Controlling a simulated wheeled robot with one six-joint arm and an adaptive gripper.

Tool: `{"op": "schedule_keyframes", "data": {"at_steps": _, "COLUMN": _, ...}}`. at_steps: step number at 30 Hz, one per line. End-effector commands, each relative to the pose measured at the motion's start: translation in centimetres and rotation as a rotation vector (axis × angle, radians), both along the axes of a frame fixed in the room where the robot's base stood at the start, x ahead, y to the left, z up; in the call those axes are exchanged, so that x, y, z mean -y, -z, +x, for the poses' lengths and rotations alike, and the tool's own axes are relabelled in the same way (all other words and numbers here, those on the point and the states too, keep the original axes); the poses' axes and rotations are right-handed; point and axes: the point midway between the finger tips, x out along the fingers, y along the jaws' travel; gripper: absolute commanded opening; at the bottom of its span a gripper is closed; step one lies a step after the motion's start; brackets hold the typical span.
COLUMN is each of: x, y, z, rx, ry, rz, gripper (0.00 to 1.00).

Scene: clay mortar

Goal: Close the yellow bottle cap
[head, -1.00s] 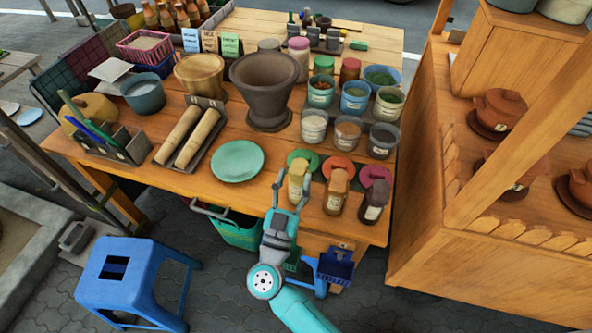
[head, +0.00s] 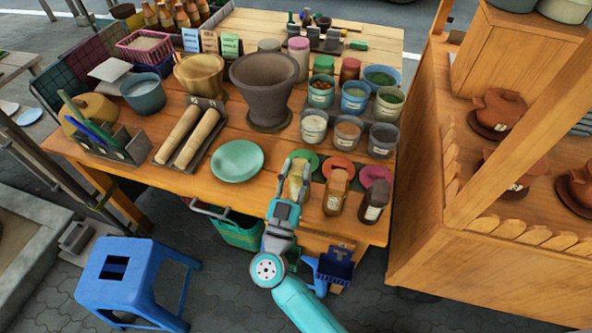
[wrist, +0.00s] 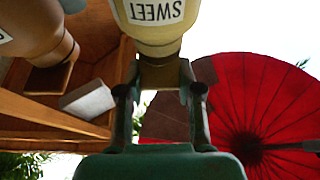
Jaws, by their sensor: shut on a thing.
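The yellow bottle (head: 295,187) stands at the table's front edge in the head view, partly hidden by my gripper (head: 296,172). In the wrist view, the yellow bottle (wrist: 153,22) appears upside down, with a white label reading SWEET. My gripper's fingers (wrist: 160,78) sit on both sides of its tan cap end (wrist: 160,73) there, shut on it. How far the cap is closed cannot be told.
An orange-brown bottle (head: 337,192) and a dark bottle (head: 374,202) stand close to the right. Green (head: 304,158), orange (head: 340,166) and pink (head: 375,174) discs lie behind the bottles. A green plate (head: 237,161) lies to the left. A blue stool (head: 125,270) stands below.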

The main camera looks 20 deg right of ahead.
Motion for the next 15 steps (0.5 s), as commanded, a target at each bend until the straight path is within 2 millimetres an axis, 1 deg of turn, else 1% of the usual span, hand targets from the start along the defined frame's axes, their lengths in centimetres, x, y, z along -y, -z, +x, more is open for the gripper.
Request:
{"op": "schedule_keyframes", "data": {"at_steps": 6, "x": 0.12, "y": 0.64, "z": -0.05, "rx": 0.061, "ry": 0.007, "rz": -0.046, "gripper": 0.0}}
{"op": "schedule_keyframes", "data": {"at_steps": 15, "x": -0.1, "y": 0.84, "z": -0.13, "rx": 0.101, "ry": 0.0, "rz": -0.074, "gripper": 0.0}}
